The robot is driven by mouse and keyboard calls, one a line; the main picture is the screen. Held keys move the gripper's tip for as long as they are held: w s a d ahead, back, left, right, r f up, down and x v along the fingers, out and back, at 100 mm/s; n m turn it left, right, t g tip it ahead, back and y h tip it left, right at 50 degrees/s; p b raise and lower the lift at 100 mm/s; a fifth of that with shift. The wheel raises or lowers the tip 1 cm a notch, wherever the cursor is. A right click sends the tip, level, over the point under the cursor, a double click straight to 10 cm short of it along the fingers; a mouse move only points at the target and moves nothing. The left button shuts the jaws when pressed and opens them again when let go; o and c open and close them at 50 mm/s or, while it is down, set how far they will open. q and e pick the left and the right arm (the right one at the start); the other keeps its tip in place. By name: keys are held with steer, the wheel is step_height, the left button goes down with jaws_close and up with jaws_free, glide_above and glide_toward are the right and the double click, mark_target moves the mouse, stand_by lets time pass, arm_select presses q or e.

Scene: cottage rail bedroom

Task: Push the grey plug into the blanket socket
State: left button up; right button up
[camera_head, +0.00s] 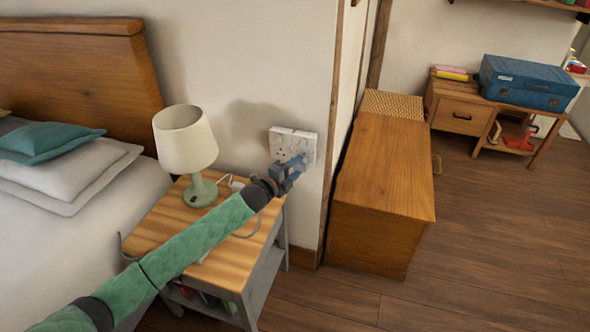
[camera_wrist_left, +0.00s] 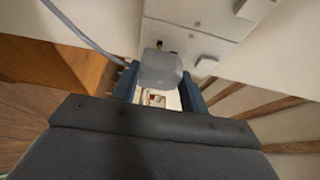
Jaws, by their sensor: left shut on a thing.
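My left gripper (camera_head: 290,171) reaches over the nightstand to the white wall socket plate (camera_head: 292,143). In the left wrist view the grey plug (camera_wrist_left: 161,70) sits between the blue fingers of my left gripper (camera_wrist_left: 160,88), which is shut on it. Its grey cord runs off to the upper left. The socket plate (camera_wrist_left: 192,42) lies just beyond the plug, with dark slots beside the plug's far edge. I cannot tell whether the plug touches the plate; its pins are hidden. My right gripper is not in view.
The wooden nightstand (camera_head: 151,230) carries a green lamp (camera_head: 187,150) and a small white item (camera_head: 237,182). A bed (camera_head: 75,215) is at the left. A wooden chest (camera_head: 382,165) stands right of the wall corner. The floor at the lower right is clear.

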arm_select(q)
steer(key=shift+w+d, duration=0.2)
steer(key=shift+w, duration=0.45)
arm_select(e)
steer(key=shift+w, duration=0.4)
arm_select(q)
steer(key=shift+w+d, duration=0.1)
steer(key=shift+w, duration=0.15)
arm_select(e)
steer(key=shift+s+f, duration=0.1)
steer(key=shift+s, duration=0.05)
arm_select(q)
steer(key=shift+w, duration=0.25)
steer(key=o, duration=0.9)
steer(key=shift+d, duration=0.1)
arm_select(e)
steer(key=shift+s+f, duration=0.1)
arm_select(q)
steer(key=shift+s, duration=0.1)
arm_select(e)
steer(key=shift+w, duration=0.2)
